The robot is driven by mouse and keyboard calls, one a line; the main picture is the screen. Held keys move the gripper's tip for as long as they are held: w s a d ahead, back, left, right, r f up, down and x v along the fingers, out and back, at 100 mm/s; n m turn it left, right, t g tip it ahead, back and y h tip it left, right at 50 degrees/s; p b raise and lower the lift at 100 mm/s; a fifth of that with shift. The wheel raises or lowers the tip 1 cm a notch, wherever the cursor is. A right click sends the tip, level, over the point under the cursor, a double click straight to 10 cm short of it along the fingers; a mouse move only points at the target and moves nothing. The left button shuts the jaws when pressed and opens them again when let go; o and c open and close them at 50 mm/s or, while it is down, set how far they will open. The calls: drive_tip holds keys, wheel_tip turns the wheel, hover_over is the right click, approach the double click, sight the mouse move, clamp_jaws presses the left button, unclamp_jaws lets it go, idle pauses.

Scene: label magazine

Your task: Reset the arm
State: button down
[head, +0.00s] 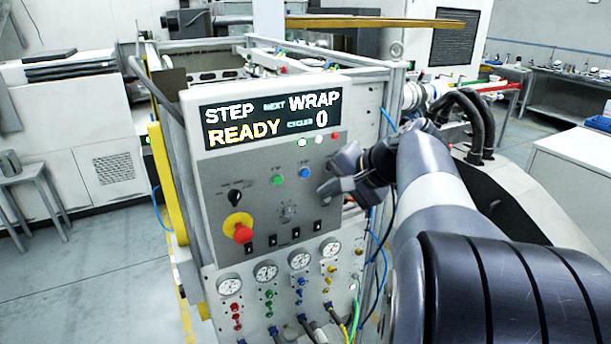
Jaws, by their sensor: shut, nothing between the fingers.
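My gripper (328,192) is shut and empty. It hangs in front of the right side of a light grey control panel (213,175), close to its small dial (288,212); I cannot tell whether it touches the panel. My arm reaches in from the lower right, bent at the wrist. The panel's display (270,118) reads "STEP NEXT WRAP", "READY" and "CYCLES 0". A green button (278,180) and a blue button (305,173) sit left of and above the gripper. A red knob on a yellow base (240,230) and a black selector (235,197) are further left.
Several gauges (267,271) with coloured fittings and hoses line the machine's lower front. Black hoses (470,120) and a white cabinet (572,175) stand to the right of my arm. A stool (28,172) is at the left. The floor (90,270) there is clear.

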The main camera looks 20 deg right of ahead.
idle(0.6)
drive_tip(key=s, duration=0.4)
drive_tip(key=shift+b, duration=0.3)
drive_tip(key=shift+w, duration=0.2)
